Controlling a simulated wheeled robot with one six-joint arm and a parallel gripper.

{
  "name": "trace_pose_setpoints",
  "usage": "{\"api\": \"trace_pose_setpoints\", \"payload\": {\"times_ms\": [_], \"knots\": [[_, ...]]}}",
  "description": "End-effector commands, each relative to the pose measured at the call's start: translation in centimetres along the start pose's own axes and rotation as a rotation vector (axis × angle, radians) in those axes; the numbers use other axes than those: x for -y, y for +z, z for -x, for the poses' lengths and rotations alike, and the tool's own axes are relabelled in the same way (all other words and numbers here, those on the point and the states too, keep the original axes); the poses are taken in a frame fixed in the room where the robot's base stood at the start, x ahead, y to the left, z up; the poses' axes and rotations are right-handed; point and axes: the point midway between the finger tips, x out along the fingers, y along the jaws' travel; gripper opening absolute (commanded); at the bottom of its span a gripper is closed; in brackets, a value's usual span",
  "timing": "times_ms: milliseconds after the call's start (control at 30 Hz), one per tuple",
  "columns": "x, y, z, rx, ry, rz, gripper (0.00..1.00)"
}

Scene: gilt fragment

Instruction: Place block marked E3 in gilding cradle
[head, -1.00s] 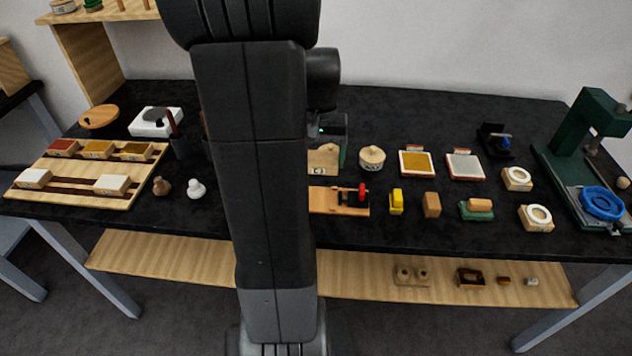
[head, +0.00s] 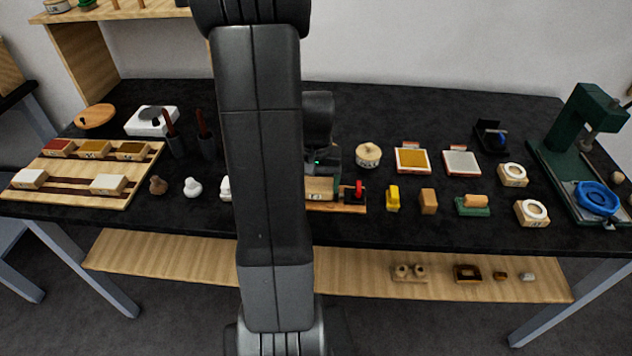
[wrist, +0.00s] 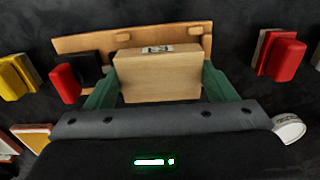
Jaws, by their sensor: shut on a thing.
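My gripper (wrist: 159,82) is shut on a pale wooden block (wrist: 160,84), with a green finger at each side of it. The block has a small dark mark on a white label, too small to read surely. In the head view the block (head: 319,189) is at the left part of the gilding cradle, a low wooden board (head: 346,209) with a red knob and black clamp. In the wrist view the cradle (wrist: 78,43) lies just beyond and under the block. I cannot tell whether the block touches it. My arm hides the cradle's left end in the head view.
A yellow block (head: 393,198), a brown block (head: 428,201) and a green pad (head: 473,206) stand right of the cradle. A round wooden pot (head: 368,155) is behind. A green press (head: 580,140) stands far right. A wooden rack (head: 130,172) lies left.

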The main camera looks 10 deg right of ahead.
Motion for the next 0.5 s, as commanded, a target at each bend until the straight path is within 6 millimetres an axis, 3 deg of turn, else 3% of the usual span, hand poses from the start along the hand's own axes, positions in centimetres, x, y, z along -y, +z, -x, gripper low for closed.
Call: {"api": "trace_pose_setpoints", "payload": {"times_ms": [433, 467, 500], "knots": [[0.01, 0.06, -1.20, 0.002, -0.001, -0.001, 0.51], [0.01, 0.08, -1.23, 0.003, -0.001, -0.001, 0.83], [0.01, 0.10, -1.26, 0.004, -0.001, -0.001, 0.91]]}}
